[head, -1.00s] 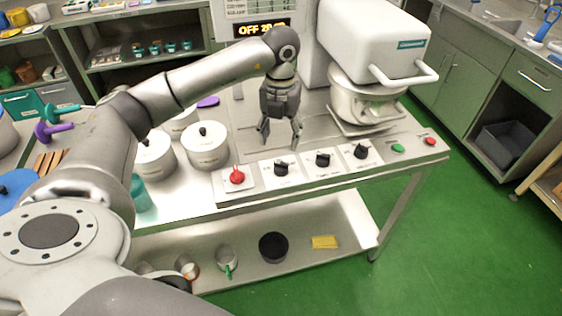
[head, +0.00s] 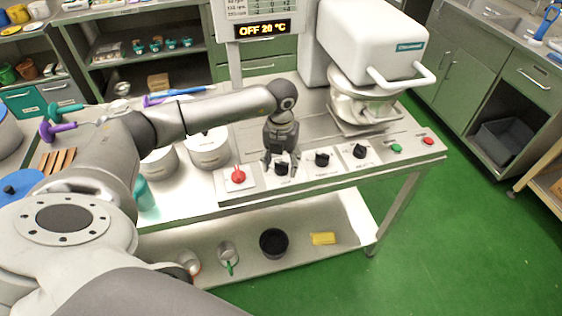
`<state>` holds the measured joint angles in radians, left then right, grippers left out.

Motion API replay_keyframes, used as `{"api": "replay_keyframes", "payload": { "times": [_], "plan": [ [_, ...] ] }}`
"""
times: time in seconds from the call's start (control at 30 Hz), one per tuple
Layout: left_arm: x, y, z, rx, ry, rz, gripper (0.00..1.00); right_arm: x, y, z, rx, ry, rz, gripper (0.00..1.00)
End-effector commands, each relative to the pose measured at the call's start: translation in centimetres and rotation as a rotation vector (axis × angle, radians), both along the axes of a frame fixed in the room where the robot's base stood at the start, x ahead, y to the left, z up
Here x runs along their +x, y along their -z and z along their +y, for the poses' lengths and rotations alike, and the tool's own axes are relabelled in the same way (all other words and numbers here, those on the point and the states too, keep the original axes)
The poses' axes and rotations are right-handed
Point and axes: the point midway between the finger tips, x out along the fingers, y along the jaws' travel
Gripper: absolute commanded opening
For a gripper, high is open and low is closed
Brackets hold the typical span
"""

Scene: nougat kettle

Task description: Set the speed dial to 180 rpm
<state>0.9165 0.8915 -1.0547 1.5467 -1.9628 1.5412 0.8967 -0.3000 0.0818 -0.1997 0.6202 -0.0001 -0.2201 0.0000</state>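Three black dials sit in a row on the steel control panel: the left dial (head: 282,169), the middle dial (head: 322,159) and the right dial (head: 360,152). Their labels are too small to read, so I cannot tell which one is the speed dial. My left gripper (head: 281,163) points down over the left dial, with its spread fingers on either side of the knob. I cannot tell whether they touch it. The display (head: 263,30) above reads OFF and 20 °C. My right gripper is not in view.
A red rotary switch (head: 238,175) sits left of the dials. A green button (head: 397,148) and a red button (head: 429,141) sit to the right. The white mixer (head: 365,40) with its steel bowl (head: 362,103) stands behind. Lidded pots (head: 208,150) stand at the left.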

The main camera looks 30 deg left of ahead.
Motion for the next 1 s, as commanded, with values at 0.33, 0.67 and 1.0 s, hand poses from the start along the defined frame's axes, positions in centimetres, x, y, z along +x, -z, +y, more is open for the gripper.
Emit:
{"api": "replay_keyframes", "payload": {
  "times": [0.33, 0.67, 1.0],
  "plan": [
    [0.0, -0.1, 0.0, 0.000, 0.000, 0.000, 0.12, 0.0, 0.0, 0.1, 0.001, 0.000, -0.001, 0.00],
    [0.0, 0.1, 0.0, -0.001, 0.050, 0.000, 0.12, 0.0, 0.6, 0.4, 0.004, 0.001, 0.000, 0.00],
    [0.0, 0.3, 0.2, 0.001, 0.288, -0.002, 0.12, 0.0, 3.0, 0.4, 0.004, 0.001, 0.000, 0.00]
  ]
}}
